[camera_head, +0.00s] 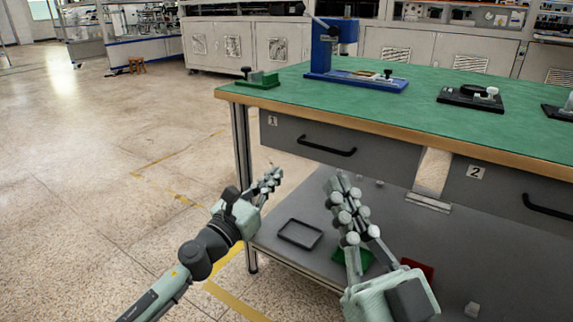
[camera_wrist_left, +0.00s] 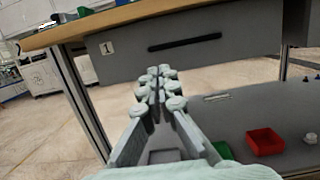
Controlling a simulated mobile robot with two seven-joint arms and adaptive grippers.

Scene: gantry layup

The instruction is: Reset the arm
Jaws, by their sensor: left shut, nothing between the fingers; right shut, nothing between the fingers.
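My left gripper (camera_head: 268,182) is shut and empty in the head view, in the air in front of the workbench's left leg, below the tabletop. In the left wrist view its fingers (camera_wrist_left: 161,82) lie close together, pointing toward the drawer marked 1. My right gripper (camera_head: 340,190) is shut and empty, raised in front of the lower shelf, right of the left gripper. Neither gripper touches anything that I can see.
The workbench (camera_head: 400,110) has a green top, drawers with black handles (camera_head: 327,146) and a grey lower shelf (camera_head: 292,213). A black tray (camera_head: 300,233) and a red bin (camera_wrist_left: 265,141) sit on the shelf. A blue press (camera_head: 322,50) stands on top. The floor at left is free.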

